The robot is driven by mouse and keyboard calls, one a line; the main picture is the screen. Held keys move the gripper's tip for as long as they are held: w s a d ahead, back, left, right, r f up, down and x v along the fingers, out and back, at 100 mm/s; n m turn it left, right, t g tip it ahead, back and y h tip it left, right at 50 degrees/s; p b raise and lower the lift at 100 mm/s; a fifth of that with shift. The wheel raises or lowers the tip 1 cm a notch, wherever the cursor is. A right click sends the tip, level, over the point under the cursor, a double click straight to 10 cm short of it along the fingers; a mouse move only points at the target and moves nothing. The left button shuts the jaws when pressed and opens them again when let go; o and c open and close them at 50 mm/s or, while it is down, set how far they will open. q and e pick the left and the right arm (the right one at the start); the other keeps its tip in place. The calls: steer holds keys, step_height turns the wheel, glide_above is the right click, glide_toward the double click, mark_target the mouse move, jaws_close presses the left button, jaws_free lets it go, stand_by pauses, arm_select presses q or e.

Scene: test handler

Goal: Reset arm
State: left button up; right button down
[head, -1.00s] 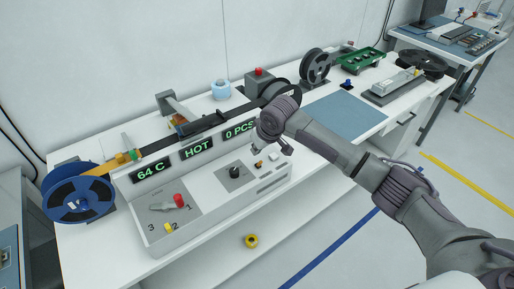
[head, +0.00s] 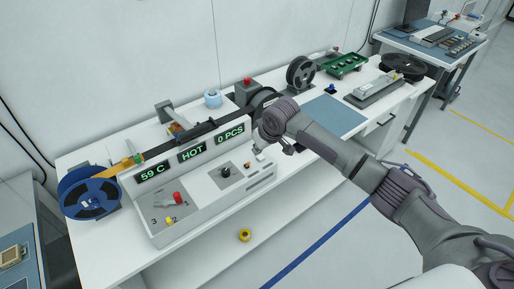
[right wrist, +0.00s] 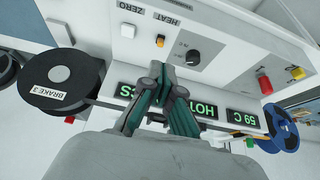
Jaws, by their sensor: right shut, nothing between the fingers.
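My right gripper (head: 280,148) hangs at the right end of the white handler machine (head: 205,215), close above its control panel. In the right wrist view its fingers (right wrist: 162,72) are shut and empty, in front of the panel. Beyond the fingertips are a black dial (right wrist: 193,57), an orange button (right wrist: 160,41) under the label HEAT, and a white button (right wrist: 128,30) under ZERO. I cannot tell whether the fingertips touch the panel. The machine's displays read 59 C (head: 153,172), HOT (head: 192,154) and 0 PCS (head: 230,135). My left gripper is not in view.
A red-knobbed lever (head: 177,197) and a yellow knob (head: 169,221) sit on the machine's left panel. A blue reel (head: 92,198) stands at its left end. A black reel labelled BRAKE 3 (right wrist: 60,80) is near the gripper. The blue mat (head: 335,115) is clear.

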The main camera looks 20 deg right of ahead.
steer(key=s+a+f+n+y, duration=0.1)
steer(key=s+a+f, duration=0.3)
steer(key=s, duration=0.6)
steer(key=s+a+f, duration=0.4)
steer(key=s, duration=0.5)
steer(key=s+d+r+m+h, duration=0.1)
steer(key=s+d, duration=0.2)
steer(key=s, duration=0.3)
steer(key=s+d+m+g+h, duration=0.1)
steer(key=s+d, duration=0.3)
steer(key=s, duration=0.3)
steer(key=s+d+r+m+h, duration=0.1)
steer(key=s+d, duration=0.2)
steer(key=s, duration=0.3)
step_height(320, 180, down, 37)
steer(key=s+g+b, duration=0.2)
steer(key=b, duration=0.7)
arm_select(q)
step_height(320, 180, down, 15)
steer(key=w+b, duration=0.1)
steer(key=b, duration=0.4)
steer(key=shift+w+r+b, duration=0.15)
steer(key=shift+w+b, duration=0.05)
steer(key=shift+b, duration=0.15)
arm_select(e)
steer(key=s+d+f, duration=0.2)
steer(key=s+f, duration=1.3)
steer(key=f, duration=0.5)
steer(key=shift+s+d+g, duration=0.3)
steer(key=shift+d+g, duration=0.1)
